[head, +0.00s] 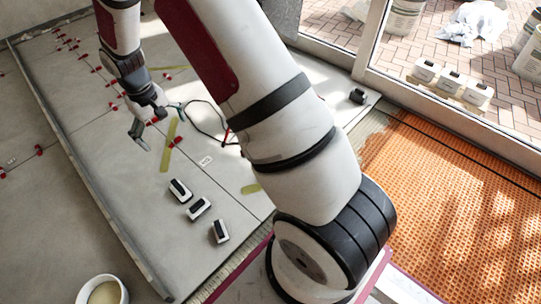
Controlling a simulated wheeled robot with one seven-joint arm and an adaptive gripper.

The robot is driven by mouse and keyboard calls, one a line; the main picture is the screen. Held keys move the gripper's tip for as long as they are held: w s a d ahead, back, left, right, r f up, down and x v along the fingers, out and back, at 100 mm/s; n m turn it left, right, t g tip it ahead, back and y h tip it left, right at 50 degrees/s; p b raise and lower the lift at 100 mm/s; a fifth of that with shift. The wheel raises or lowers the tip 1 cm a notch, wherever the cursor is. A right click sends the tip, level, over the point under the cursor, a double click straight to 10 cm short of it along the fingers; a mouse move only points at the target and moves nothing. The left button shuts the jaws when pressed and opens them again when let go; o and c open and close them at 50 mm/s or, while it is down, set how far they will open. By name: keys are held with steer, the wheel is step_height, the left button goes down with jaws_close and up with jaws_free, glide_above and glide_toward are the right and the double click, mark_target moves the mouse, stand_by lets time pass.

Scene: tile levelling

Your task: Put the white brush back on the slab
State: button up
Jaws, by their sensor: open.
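My gripper (150,126) hangs open low over the grey tiled slab (95,125), in the upper left of the head view. Its dark fingers are spread, and I see nothing clearly held between them. Three small white blocks with dark tops lie in a slanting row on the slab's near part: a far one (180,190), a middle one (199,208) and a near one (220,231). They are apart from my gripper. I cannot tell whether any of them is the white brush. My arm hides part of the slab.
Red levelling clips (84,56) line the tile joints. A yellow-green strip (168,150) and a dark cable (205,112) lie near my gripper. A white bucket (103,290) stands at the lower left. Orange matting (450,195) is at right. A dark object (358,96) lies near the door frame.

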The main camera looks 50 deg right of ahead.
steer(key=s+r, duration=1.6)
steer(key=r, duration=0.5)
steer(key=s+r, duration=0.2)
steer(key=s, duration=1)
steer(key=s+a+r, duration=0.1)
steer(key=s, duration=1.2)
steer(key=shift+s+a+r+y, duration=0.15)
steer(key=shift+s+r+y, duration=0.05)
steer(key=shift+r+y, duration=0.15)
step_height(320, 180, up, 36)
steer(key=t+p, duration=0.4)
steer(key=p, duration=3)
steer(key=shift+d, duration=0.2)
